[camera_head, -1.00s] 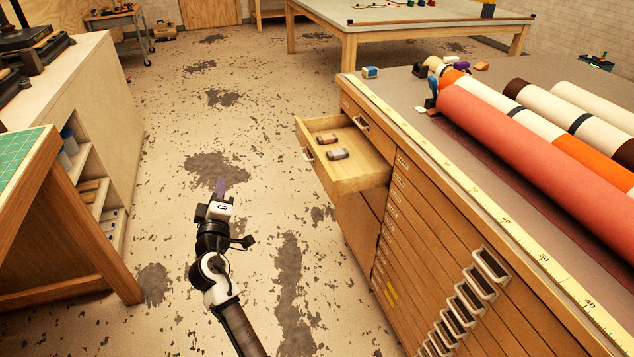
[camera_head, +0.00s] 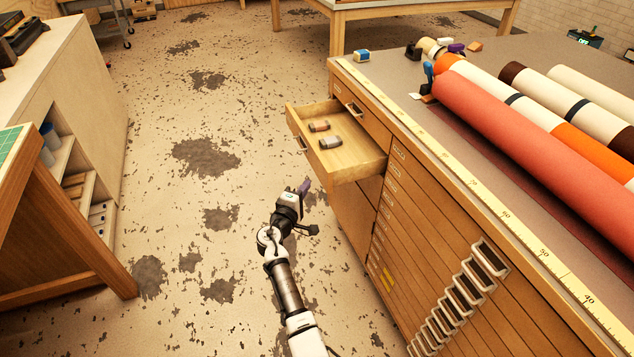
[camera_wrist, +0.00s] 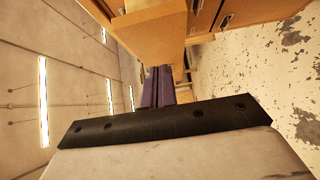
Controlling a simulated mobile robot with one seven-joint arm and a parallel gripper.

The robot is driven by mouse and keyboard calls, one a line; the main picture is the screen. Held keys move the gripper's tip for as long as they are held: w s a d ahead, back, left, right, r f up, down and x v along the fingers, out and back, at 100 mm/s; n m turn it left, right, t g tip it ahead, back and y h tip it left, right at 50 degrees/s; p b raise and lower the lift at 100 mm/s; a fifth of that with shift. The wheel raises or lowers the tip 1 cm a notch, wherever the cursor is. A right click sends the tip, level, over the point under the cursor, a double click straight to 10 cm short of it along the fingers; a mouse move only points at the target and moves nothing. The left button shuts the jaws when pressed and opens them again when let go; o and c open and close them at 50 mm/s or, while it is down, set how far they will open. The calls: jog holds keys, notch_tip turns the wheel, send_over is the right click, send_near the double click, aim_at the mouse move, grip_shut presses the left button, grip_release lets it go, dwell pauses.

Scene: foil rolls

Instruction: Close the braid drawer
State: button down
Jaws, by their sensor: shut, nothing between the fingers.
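The open drawer (camera_head: 358,163) sticks out to the left from the upper far end of the wooden cabinet (camera_head: 420,225). Two small spools, one brownish (camera_head: 319,126) and one grey-brown (camera_head: 330,142), lie in it. My gripper (camera_head: 305,187) is shut and empty, in front of and below the drawer's near left corner, with a gap that I cannot judge exactly. In the wrist view its purple fingers (camera_wrist: 158,88) are together and point toward a wooden drawer box (camera_wrist: 150,35).
Large rolls, one red-orange (camera_head: 530,135), lie on the cabinet top beside a yellow ruler strip (camera_head: 470,185). Several handles (camera_head: 465,290) stick out from the cabinet front. A white bench (camera_head: 90,90) stands at left. The floor (camera_head: 200,260) between is clear.

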aim_at(379, 165)
jog(key=shift+w+d+p, duration=0.25)
jog(key=shift+d, duration=0.4)
jog(key=shift+w+d+p, duration=0.25)
jog(key=shift+d, duration=0.4)
jog(key=shift+w+d+p, duration=0.25)
jog(key=shift+d, duration=0.4)
jog(key=w+d+b, duration=0.2)
jog(key=d, duration=0.4)
jog(key=w+d+b, duration=0.2)
jog(key=d+b, duration=0.1)
jog(key=d, duration=0.3)
jog(key=w+d+b, duration=0.2)
jog(key=d+b, duration=0.1)
jog(key=d, duration=0.3)
jog(key=shift+d, duration=0.25)
jog(key=shift+w+d, duration=0.15)
jog(key=shift+d, duration=0.45)
jog(key=shift+d+r, duration=0.15)
